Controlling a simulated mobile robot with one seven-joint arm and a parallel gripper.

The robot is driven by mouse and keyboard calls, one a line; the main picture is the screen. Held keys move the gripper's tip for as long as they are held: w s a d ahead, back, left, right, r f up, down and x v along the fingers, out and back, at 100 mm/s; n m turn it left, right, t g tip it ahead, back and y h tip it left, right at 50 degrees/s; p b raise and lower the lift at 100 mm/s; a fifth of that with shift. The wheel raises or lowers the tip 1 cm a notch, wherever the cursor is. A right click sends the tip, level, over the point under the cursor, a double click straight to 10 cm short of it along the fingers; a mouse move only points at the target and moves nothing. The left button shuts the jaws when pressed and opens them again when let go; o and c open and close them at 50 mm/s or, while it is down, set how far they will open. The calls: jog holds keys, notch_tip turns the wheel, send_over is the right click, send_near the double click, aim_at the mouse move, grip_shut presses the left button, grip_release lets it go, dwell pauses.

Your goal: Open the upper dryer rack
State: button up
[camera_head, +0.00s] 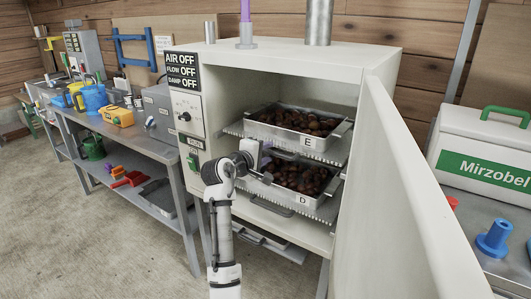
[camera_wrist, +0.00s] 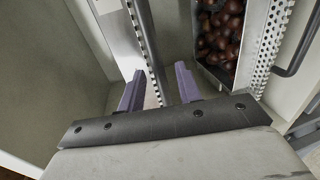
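The dryer (camera_head: 290,55) is a white cabinet whose door (camera_head: 405,185) stands open at the right. Inside, the upper rack (camera_head: 334,160) is a perforated metal shelf bearing a tray marked E (camera_head: 309,142) full of chestnuts. The lower rack (camera_head: 318,212) bears a tray marked D (camera_head: 302,198). My gripper (camera_head: 264,172) is at the left of the opening, in front of the racks and below the upper one's front edge. In the wrist view my gripper (camera_wrist: 158,88) has its fingers apart, with a metal strip (camera_wrist: 147,45) between them. I cannot tell whether they touch it.
A control panel (camera_head: 187,108) with signs is on the dryer's left front. A workbench (camera_head: 110,125) with cans and tools stands at the left. A white cooler box (camera_head: 485,155) and a blue object (camera_head: 494,240) are right of the door. The floor (camera_head: 95,245) at front left is clear.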

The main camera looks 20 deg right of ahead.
jog(key=shift+c, duration=0.2)
grip_shut()
jog(key=f+p+v, duration=0.2)
jog(key=p+v, duration=0.2)
jog(key=v, duration=0.9)
jog(key=a+f+p+v, duration=0.1)
jog(key=f+p+v, duration=0.2)
jog(key=v, duration=1)
jog(key=shift+s+a+f+p, duration=0.2)
jog(key=shift+s+f+p, duration=0.2)
jog(key=shift+s, duration=0.1)
jog(key=shift+o, duration=0.2)
grip_release()
